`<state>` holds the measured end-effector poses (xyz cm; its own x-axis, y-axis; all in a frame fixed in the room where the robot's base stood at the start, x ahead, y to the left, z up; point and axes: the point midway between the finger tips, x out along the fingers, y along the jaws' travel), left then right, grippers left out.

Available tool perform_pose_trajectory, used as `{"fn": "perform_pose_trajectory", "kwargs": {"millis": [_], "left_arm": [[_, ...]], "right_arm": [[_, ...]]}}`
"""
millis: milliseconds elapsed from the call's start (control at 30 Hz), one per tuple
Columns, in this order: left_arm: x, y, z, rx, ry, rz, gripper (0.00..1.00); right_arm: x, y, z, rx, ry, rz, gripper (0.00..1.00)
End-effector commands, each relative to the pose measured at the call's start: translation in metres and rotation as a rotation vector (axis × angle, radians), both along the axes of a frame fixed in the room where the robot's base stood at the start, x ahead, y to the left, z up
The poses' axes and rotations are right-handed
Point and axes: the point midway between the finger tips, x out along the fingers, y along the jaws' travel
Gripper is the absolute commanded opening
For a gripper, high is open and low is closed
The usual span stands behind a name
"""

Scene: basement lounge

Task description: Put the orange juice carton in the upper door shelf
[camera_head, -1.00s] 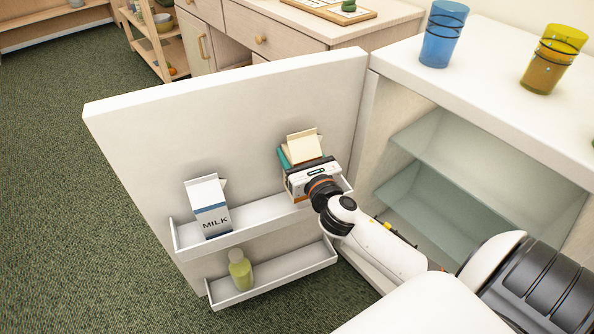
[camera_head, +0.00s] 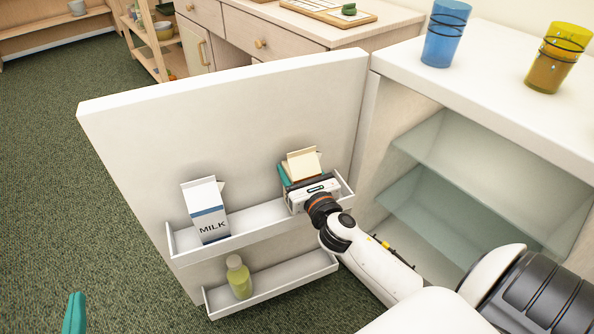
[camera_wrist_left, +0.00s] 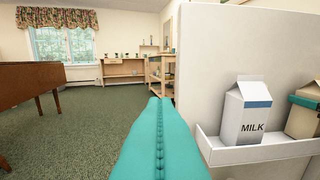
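The orange juice carton (camera_head: 304,164) has a cream gable top and is at the right end of the upper door shelf (camera_head: 262,238). My right gripper (camera_head: 312,186) is around it and hides most of its body; a teal finger shows at its side. Carton and shelf also show at the right edge of the left wrist view, where the carton (camera_wrist_left: 306,122) is behind the shelf's front wall. Whether its base touches the shelf floor is hidden. My left gripper (camera_head: 74,312) shows only as a teal tip; in the left wrist view its fingers (camera_wrist_left: 160,140) are together and empty.
A milk carton (camera_head: 206,212) stands at the upper shelf's left end, with a gap before the juice. A green bottle (camera_head: 239,277) stands in the lower door shelf. The fridge interior has glass shelves (camera_head: 440,215). Blue cups (camera_head: 444,35) and yellow cups (camera_head: 556,58) stand on top.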

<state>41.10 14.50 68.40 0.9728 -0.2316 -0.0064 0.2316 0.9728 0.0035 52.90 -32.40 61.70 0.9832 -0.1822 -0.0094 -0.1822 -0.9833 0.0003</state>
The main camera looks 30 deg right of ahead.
Motion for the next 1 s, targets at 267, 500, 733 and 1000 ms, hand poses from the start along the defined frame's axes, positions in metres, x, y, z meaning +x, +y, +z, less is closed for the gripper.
{"fn": "perform_pose_trajectory", "kwargs": {"millis": [267, 500, 733, 1000], "left_arm": [[0.008, -0.001, -0.001, -0.007, -0.015, -0.001, 0.0], [0.008, -0.001, 0.003, -0.01, -0.033, -0.002, 0.0], [0.008, -0.001, 0.004, -0.01, -0.034, -0.002, 0.0], [-0.003, 0.002, -0.007, 0.013, 0.054, 0.004, 0.0]], "right_arm": [[0.0, 0.0, -0.002, 0.0, -0.002, 0.0, 0.23], [0.0, 0.0, -0.003, 0.0, 0.001, 0.0, 0.85], [0.0, 0.0, -0.003, 0.001, 0.0, 0.0, 0.85], [-0.019, 0.004, 0.0, 0.002, 0.005, 0.0, 0.85]]}}
